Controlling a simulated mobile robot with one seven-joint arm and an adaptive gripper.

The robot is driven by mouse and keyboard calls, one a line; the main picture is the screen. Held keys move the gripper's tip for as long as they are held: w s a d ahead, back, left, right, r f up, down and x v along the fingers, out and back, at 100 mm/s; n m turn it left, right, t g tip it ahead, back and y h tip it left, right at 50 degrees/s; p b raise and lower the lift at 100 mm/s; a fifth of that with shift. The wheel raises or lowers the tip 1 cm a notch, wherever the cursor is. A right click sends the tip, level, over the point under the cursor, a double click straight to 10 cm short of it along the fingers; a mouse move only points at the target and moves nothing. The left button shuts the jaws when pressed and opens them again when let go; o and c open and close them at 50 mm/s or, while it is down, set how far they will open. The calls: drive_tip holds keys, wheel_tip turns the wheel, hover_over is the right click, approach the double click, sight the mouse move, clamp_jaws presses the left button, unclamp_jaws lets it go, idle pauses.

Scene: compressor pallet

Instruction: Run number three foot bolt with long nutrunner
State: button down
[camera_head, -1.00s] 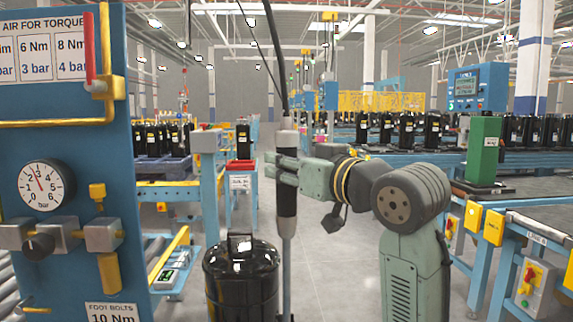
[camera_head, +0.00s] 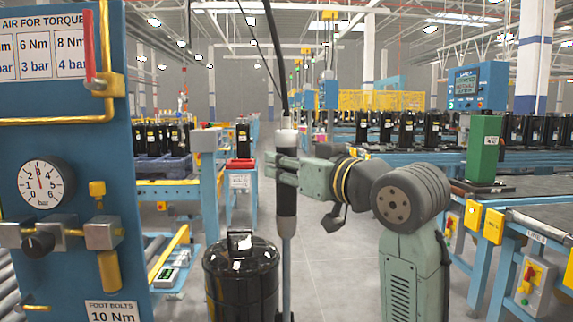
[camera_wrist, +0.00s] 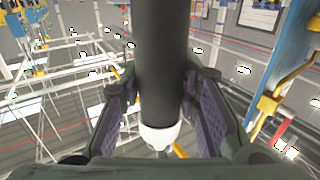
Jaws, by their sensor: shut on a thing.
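My gripper (camera_head: 287,178) is shut on the long nutrunner (camera_head: 287,200), a dark upright tool with a pale top and a long grey shaft. A hose rises from its top. In the wrist view the dark tool body (camera_wrist: 161,60) stands between both finger pads, with its white end (camera_wrist: 160,137) beyond. The shaft runs down just right of a glossy black compressor (camera_head: 241,280) and leaves the picture at the bottom. The shaft's lower end, the foot bolts and any contact there are out of view.
A blue panel (camera_head: 75,145) at left carries a torque chart, a pressure gauge (camera_head: 40,184) near 3 bar, a dark knob (camera_head: 38,242) and a "FOOT BOLTS 10 Nm" label (camera_head: 112,312). A green block (camera_head: 484,148) stands on the right bench. Grey floor shows between benches.

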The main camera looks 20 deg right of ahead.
sight(294, 136)
idle(0.6)
drive_tip(key=shift+r+p, duration=2.15)
drive_tip(key=shift+r, duration=0.4)
